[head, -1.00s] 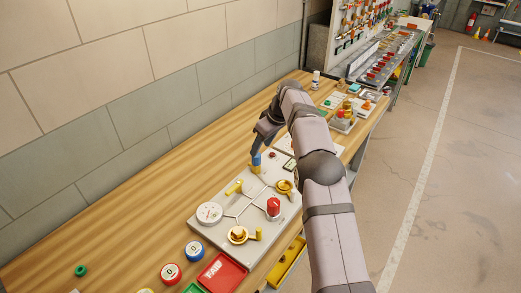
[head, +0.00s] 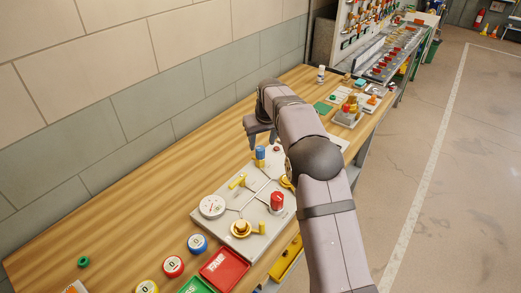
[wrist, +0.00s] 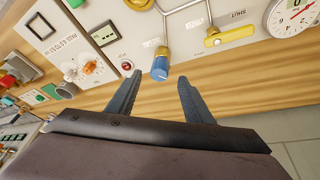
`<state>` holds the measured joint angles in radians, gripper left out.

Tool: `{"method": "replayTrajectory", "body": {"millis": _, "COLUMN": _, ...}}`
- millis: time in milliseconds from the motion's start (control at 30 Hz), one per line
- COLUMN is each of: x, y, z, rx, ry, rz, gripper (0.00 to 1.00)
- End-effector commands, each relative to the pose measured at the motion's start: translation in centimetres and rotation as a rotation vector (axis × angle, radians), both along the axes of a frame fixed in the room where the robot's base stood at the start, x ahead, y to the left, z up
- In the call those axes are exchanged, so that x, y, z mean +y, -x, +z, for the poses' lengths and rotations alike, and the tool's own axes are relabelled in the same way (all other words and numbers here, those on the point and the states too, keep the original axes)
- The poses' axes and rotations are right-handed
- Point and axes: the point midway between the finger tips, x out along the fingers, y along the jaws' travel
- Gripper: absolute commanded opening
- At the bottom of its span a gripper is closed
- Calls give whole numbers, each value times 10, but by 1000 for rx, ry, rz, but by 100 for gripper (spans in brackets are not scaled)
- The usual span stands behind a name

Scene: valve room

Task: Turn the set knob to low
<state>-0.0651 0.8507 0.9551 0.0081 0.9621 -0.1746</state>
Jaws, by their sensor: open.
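A blue knob (head: 260,153) stands at the far left part of the grey valve board (head: 233,184). It also shows in the wrist view (wrist: 160,68), with a small label behind it that is too small to read. I cannot tell its setting or whether it is the set knob. An orange knob (wrist: 90,67) sits on a white panel to the left in the wrist view. My gripper (head: 260,138) is open and empty, above and behind the blue knob. In the wrist view the blue knob appears between the fingertips (wrist: 160,80), apart from both.
The board also bears a red knob (head: 277,201), a white gauge (head: 212,207), a yellow lever (head: 238,182) and brass valves (head: 241,228). A red tray (head: 223,270) and round tokens lie in front. Bare wood (head: 130,190) is free to the left.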

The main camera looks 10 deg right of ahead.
Motion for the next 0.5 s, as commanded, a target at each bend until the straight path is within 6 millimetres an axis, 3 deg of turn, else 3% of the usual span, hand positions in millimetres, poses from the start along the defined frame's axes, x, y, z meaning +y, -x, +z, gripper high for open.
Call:
{"method": "replayTrajectory", "body": {"millis": 200, "x": 0, "y": -5, "z": 2, "rx": -15, "ry": -57, "rz": -142, "gripper": 47}}
{"method": "replayTrajectory", "body": {"millis": 500, "x": 0, "y": -8, "z": -4, "rx": -13, "ry": -62, "rz": -154, "gripper": 47}}
